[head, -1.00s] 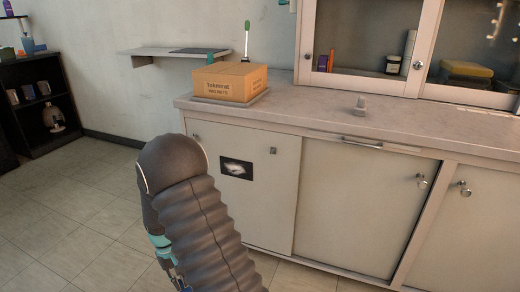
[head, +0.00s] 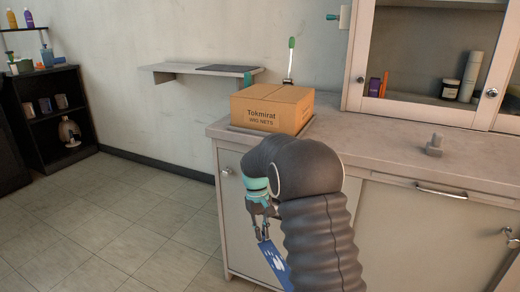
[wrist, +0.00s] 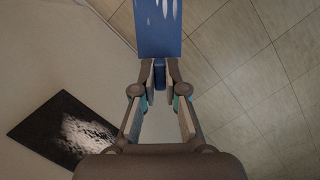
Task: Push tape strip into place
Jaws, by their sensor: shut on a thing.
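My gripper (head: 262,230) hangs low in front of the left cabinet door, pointing down. It is shut on a flat blue card with white marks (head: 275,262). In the wrist view my gripper (wrist: 160,72) pinches a narrow blue edge, and the card (wrist: 160,28) extends beyond the fingertips over the tiled floor. No piece is clearly recognizable as a tape strip. A dark picture with a pale patch (wrist: 62,128) lies flat on the cabinet door, left of the gripper in the wrist view and apart from the card. My arm hides this picture in the head view.
A cardboard box (head: 270,110) stands on the counter's left end, with a small grey block (head: 434,146) farther right. A wall shelf (head: 200,70) and a black shelf unit (head: 55,115) are to the left. The tiled floor (head: 130,215) between is clear.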

